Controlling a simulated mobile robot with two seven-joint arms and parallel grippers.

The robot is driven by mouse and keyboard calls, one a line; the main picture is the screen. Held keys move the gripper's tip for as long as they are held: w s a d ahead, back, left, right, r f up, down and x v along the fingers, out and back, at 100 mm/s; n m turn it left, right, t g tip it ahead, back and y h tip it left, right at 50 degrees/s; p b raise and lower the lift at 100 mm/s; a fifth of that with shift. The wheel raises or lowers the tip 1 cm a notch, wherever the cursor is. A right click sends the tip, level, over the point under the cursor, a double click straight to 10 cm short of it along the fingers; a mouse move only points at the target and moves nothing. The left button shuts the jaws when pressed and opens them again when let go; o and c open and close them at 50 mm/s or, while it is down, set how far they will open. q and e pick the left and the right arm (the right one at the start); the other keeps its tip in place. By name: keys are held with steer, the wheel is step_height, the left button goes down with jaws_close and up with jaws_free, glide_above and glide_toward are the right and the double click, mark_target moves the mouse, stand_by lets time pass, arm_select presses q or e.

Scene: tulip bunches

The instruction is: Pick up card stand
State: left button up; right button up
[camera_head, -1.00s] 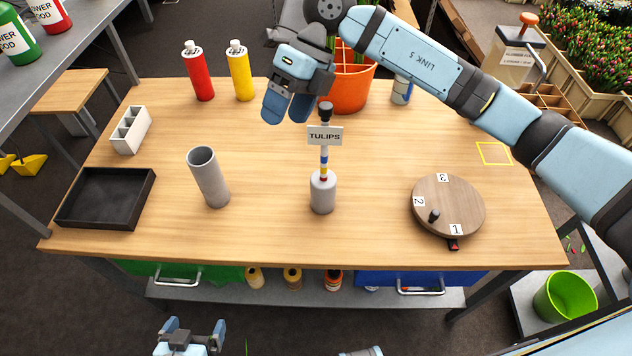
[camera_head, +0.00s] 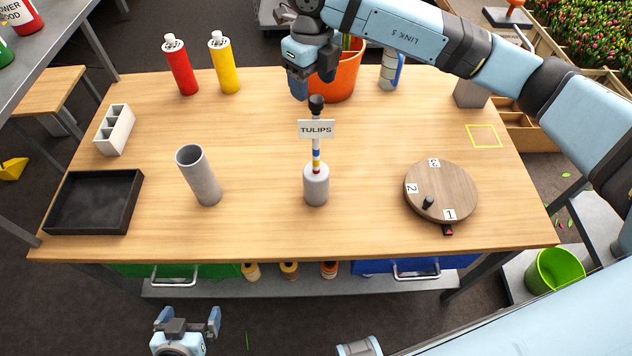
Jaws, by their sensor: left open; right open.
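The card stand (camera_head: 316,184) stands upright near the middle of the table. It has a grey cylindrical base, a striped stem, a white card reading "TULIPS" and a black knob on top. My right gripper (camera_head: 313,88) is open above and behind the stand, close to the black knob in the picture; I cannot tell whether they touch. My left gripper (camera_head: 187,322) is open and empty, low in front of the table's front edge, well away from the stand.
A grey tube (camera_head: 199,176) stands left of the stand, and a round numbered turntable (camera_head: 441,190) lies to the right. A black tray (camera_head: 93,203), white holder (camera_head: 114,130), red bottle (camera_head: 181,67), yellow bottle (camera_head: 225,66) and orange pot (camera_head: 340,76) surround bare table (camera_head: 260,215).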

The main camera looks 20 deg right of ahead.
mark_target(316, 98)
steer(key=f, duration=0.1)
steer(key=f+p, duration=0.1)
steer(key=f, duration=0.2)
steer(key=shift+s+d+f+p, duration=0.25)
steer(key=shift+d+p, duration=0.05)
steer(key=shift+p, duration=0.05)
steer(key=shift+f, duration=0.35)
steer(key=shift+c, duration=0.4)
jaws_close()
